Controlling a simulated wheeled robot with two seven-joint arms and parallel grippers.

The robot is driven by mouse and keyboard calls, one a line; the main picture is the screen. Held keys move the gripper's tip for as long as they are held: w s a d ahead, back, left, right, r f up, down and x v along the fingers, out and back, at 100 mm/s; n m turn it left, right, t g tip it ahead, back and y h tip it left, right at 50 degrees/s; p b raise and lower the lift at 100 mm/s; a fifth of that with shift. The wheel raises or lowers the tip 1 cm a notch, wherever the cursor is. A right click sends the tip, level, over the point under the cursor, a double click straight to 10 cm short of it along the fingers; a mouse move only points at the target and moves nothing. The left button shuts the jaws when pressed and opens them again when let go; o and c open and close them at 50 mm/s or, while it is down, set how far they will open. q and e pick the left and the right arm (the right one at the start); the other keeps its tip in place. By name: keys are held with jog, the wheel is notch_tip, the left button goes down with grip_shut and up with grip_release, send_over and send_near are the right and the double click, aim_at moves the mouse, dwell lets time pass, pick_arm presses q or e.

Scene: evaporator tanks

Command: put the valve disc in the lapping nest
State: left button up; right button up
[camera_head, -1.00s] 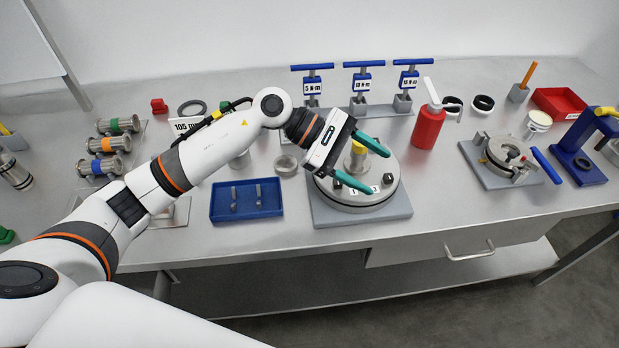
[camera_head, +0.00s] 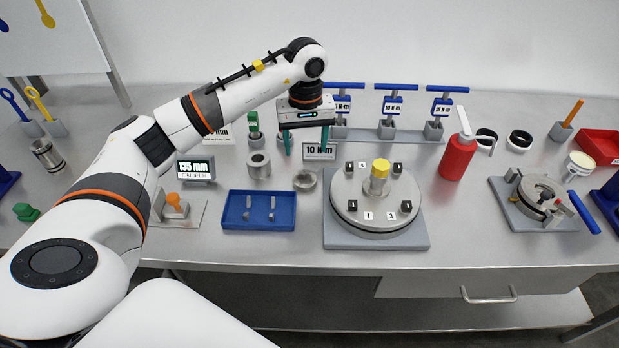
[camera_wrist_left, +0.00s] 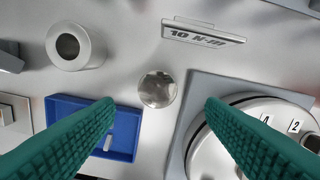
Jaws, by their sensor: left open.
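A small shiny round metal piece (camera_head: 305,180), which looks like the valve disc, lies on the bench between the blue tray and the large round plate. In the left wrist view the round piece (camera_wrist_left: 157,89) shows between the fingertips, below them and apart from them. My left gripper (camera_head: 306,147) is open and empty, its green fingers pointing down above the bench behind that piece. A round clamp fixture (camera_head: 541,190) on a grey base stands at the right; I cannot tell whether it is the lapping nest. My right gripper is not in view.
A blue tray (camera_head: 230,213) with small parts lies left of the piece. A large round plate (camera_head: 350,203) with a yellow-topped post stands right. A hollow metal cylinder (camera_head: 259,166) and a 10 N-m sign (camera_head: 319,152) are close by. A red bottle (camera_head: 457,158) stands farther right.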

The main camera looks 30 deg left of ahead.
aim_at(305, 178)
pick_arm(q)
notch_tip(305, 178, down, 4)
jog(key=shift+s+r+p, duration=0.1)
jog(key=shift+s+p, duration=0.05)
jog(key=shift+p, duration=0.25)
jog(key=shift+f, duration=0.25)
jog(key=f+p, duration=0.2)
jog(key=f, duration=0.2)
jog(key=shift+s, duration=0.2)
jog(key=shift+f, duration=0.6)
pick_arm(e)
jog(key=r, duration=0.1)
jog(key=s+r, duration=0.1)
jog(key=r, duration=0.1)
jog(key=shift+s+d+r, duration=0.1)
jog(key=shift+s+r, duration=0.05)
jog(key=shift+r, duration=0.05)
pick_arm(q)
jog(key=shift+w+r, duration=0.1)
jog(key=c, duration=1.1)
